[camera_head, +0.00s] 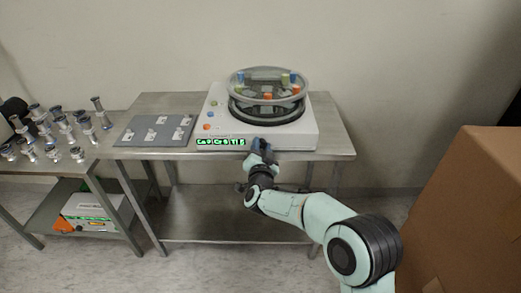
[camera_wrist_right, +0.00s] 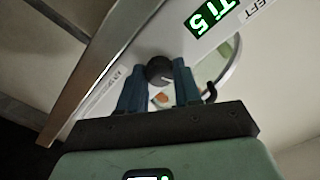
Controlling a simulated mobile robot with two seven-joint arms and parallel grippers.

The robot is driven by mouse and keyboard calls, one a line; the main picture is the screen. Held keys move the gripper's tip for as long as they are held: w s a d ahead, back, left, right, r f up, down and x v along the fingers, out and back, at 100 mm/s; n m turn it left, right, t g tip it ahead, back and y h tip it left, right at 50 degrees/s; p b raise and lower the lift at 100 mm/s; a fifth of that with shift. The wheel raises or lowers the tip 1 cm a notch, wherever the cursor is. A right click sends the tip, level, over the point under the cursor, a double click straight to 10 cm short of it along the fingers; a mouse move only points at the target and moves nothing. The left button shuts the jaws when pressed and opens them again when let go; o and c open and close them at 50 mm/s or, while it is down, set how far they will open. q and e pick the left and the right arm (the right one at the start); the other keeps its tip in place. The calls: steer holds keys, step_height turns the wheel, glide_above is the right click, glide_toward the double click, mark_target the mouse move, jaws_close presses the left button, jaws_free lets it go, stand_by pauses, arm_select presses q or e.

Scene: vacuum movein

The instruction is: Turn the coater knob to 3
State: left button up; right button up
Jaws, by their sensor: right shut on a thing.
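The coater (camera_head: 215,115) is a white box with a round clear-lidded chamber on top, standing on a metal table. Its front face has a green lit display (camera_head: 221,142); in the right wrist view the display (camera_wrist_right: 212,14) shows "Ti 5" at its end. The knob (camera_wrist_right: 159,70) is dark and round with a pale mark, on the front face. My right gripper (camera_head: 262,146) is at the coater's front, right of the display. In the wrist view its blue fingers sit on both sides of the knob, shut on it. In the head view the gripper hides the knob. My left gripper is out of view.
A grey plate (camera_head: 155,131) with small samples lies left of the coater. Several metal fittings (camera_head: 60,125) stand on the left table. A white device (camera_head: 90,208) sits on the shelf below. A large brown box (camera_head: 465,215) stands at the right. The table's right end is clear.

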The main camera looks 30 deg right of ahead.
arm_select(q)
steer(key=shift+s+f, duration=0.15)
arm_select(e)
steer(key=o, duration=1)
steer(key=shift+o, duration=0.2)
steer(key=shift+a, duration=0.1)
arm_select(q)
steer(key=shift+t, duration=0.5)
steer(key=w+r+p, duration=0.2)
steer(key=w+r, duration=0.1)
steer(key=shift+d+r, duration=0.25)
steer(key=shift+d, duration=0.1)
arm_select(e)
steer(key=v, duration=1.3)
steer(key=shift+s, duration=0.2)
steer(key=shift+f, duration=0.1)
